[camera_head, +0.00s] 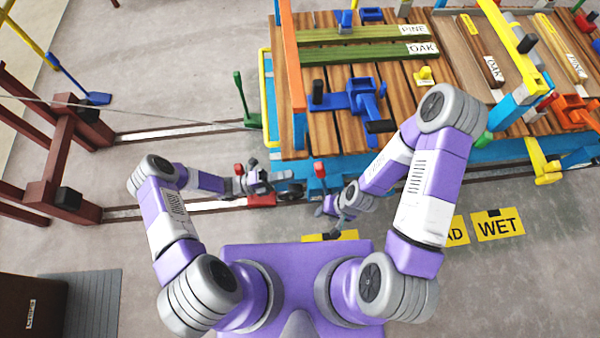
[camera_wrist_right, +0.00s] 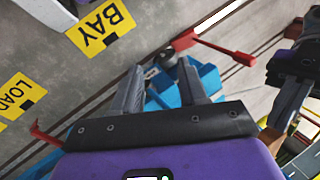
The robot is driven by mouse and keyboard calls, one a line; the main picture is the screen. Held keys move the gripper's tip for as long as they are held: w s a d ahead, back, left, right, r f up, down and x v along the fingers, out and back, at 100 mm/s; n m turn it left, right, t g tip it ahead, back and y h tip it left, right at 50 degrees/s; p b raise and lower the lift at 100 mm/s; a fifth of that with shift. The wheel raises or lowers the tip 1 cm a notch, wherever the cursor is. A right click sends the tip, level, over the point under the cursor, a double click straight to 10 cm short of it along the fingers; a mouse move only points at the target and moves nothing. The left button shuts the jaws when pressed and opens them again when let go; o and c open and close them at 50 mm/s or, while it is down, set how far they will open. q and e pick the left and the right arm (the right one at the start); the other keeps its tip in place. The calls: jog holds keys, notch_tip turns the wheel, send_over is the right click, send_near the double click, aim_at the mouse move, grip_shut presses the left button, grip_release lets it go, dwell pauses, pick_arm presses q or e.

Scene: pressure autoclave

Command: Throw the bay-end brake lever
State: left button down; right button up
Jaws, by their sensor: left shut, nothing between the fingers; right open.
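A red lever (camera_wrist_right: 225,50) with a long thin handle and a red block at its base shows in the right wrist view, beyond my right fingers. In the head view a red block (camera_head: 262,199) sits low by the rail, beneath my left gripper (camera_head: 273,183). Which red part is the bay-end brake lever I cannot tell for sure. My left gripper is shut and empty, close above the block. My right gripper (camera_head: 326,207) is open and empty, beside the cart's near left corner. In the wrist view its fingers (camera_wrist_right: 165,88) stand apart before blue cart parts.
A plank-topped blue cart (camera_head: 335,140) with labelled boards fills the upper right. A green lever (camera_head: 241,95) stands at its left side. Rails (camera_head: 180,208) run left to a dark red frame (camera_head: 65,150). Yellow signs (camera_head: 497,226) lie on the floor. Floor at lower right is clear.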

pick_arm(q)
jog(key=r+v, duration=0.1)
jog(key=v, duration=0.6)
jog(key=shift+a, duration=0.35)
pick_arm(e)
jog(key=c, duration=0.4)
grip_shut()
pick_arm(q)
jog(key=s+d+f+m+g+y, duration=0.1)
jog(key=s+f+m+g+y, duration=0.2)
jog(key=s+m+y, duration=0.65)
jog(key=s+d+f+m+g+y, duration=0.1)
jog(key=s+f+m+g+y, duration=0.3)
jog(key=m, duration=1)
jog(key=shift+w+a+r+m+t+y, duration=0.2)
jog(key=shift+w+r+m+t+y, duration=0.3)
jog(key=shift+m+t, duration=0.95)
jog(key=shift+w+a+r+m+t+y, duration=0.25)
jog(key=shift+r+m+t+y, duration=0.45)
jog(key=shift+m, duration=1.5)
jog(key=shift+w+a+r+m+t+y, duration=0.1)
jog(key=shift+w+r+m+t+y, duration=0.4)
jog(key=shift+m+t, duration=0.9)
